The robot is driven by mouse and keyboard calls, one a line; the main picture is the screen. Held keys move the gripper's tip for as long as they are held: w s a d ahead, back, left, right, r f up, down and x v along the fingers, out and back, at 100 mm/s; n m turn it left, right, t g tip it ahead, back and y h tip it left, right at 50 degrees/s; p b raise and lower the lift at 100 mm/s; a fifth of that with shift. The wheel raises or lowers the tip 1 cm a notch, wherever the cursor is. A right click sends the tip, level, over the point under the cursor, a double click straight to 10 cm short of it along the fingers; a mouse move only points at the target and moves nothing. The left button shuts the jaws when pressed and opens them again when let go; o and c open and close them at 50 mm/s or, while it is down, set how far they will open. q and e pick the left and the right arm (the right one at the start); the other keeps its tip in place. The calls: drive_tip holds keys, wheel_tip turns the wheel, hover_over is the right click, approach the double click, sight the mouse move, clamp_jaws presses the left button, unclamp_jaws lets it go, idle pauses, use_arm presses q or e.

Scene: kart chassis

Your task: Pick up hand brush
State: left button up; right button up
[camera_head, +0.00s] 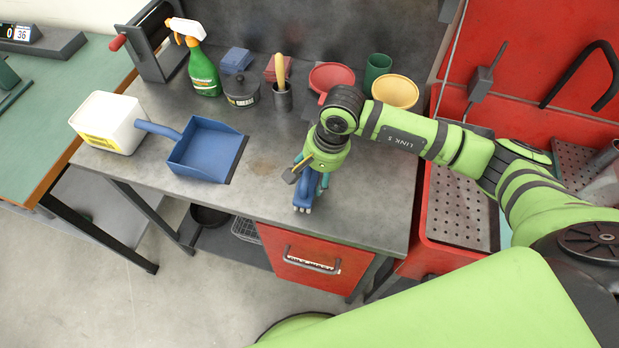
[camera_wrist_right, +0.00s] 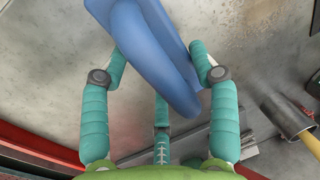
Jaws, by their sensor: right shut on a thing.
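The blue hand brush (camera_head: 304,194) is under my right gripper (camera_head: 316,181) at the front of the grey workbench (camera_head: 262,207). Its upper part is hidden by the wrist in the head view. In the right wrist view, the brush's blue handle (camera_wrist_right: 150,55) runs between the teal fingers of my right gripper (camera_wrist_right: 160,62), which are shut on it. I cannot tell whether the brush touches the bench top or hangs just above it. My left gripper is not in view.
A blue dustpan (camera_head: 205,150) and white container (camera_head: 109,122) lie left. A green spray bottle (camera_head: 203,72), dark tin (camera_head: 241,90), red funnel (camera_head: 331,78), yellow bowl (camera_head: 396,91) and green cup (camera_head: 377,68) stand behind. Bench between dustpan and brush is clear.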

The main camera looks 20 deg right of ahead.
sight(316, 174)
drive_tip(key=shift+r+b, duration=0.35)
drive_tip(key=shift+r, duration=0.05)
drive_tip(key=r+b, duration=0.1)
drive_tip(key=d+r+b, duration=0.1)
drive_tip(key=r, duration=0.1)
drive_tip(key=shift+s+r, duration=0.2)
drive_tip(key=s+d+r+b, duration=0.4)
drive_tip(key=s+d+r, duration=0.2)
drive_tip(key=d, duration=0.2)
drive_tip(key=shift+d+r, duration=0.35)
drive_tip(key=shift+r, duration=0.05)
drive_tip(key=shift+s, duration=0.1)
drive_tip(key=o, duration=0.3)
drive_tip(key=shift+c, duration=0.5)
